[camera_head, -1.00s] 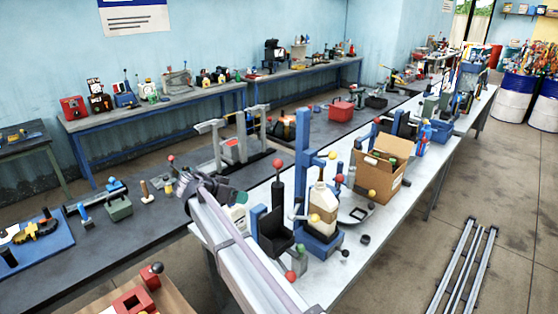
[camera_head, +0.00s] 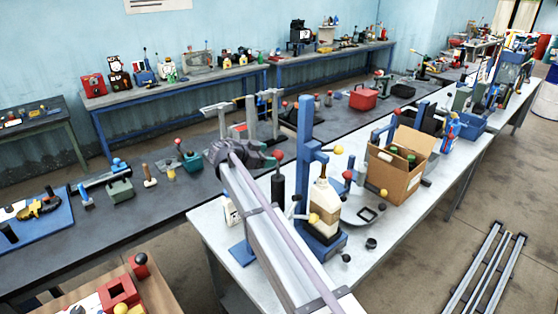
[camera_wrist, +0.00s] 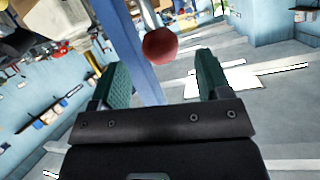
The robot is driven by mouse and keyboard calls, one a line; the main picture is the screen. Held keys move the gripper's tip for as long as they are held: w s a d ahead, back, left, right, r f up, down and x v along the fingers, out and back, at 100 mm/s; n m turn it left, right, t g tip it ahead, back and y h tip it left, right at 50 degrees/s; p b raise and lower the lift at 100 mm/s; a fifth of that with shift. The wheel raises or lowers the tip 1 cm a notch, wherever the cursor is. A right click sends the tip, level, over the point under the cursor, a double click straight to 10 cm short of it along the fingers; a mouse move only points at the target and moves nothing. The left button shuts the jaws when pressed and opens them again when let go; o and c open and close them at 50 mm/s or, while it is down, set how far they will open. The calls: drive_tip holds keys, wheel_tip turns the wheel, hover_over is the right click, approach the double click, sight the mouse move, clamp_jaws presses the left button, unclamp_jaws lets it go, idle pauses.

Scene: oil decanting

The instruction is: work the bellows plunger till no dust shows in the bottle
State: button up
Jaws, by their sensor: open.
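A red ball knob (camera_head: 278,155) tops a dark upright cylinder (camera_head: 277,187), which looks like the bellows plunger. In the wrist view the red knob (camera_wrist: 160,46) on a metal rod is just beyond my fingertips, roughly between them. My gripper (camera_wrist: 160,65) has its two green fingers spread and empty; I cannot tell if either touches the knob. In the head view my gripper (camera_head: 268,158) is close to the left of the knob. A cream bottle (camera_head: 323,203) stands upright on a blue base to the right. Dust in it is too small to tell. My arm hides the lower bench part.
A tall blue post (camera_head: 304,130) rises close behind the bottle, and its blue side fills part of the wrist view. Yellow knobs (camera_head: 338,150) stick out nearby. A cardboard box (camera_head: 396,172) stands to the right.

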sight(278, 156)
drive_tip(key=b+x, duration=0.1)
drive_tip(key=x, duration=0.4)
drive_tip(key=shift+w+d+f, duration=0.15)
drive_tip(key=shift+c, duration=0.3)
drive_tip(key=c, duration=1.2)
wheel_tip(278, 156, down, 6)
drive_tip(key=b, duration=0.6)
drive_tip(key=shift+r, duration=0.35)
drive_tip(key=o, duration=1.3)
drive_tip(key=shift+c, duration=0.2)
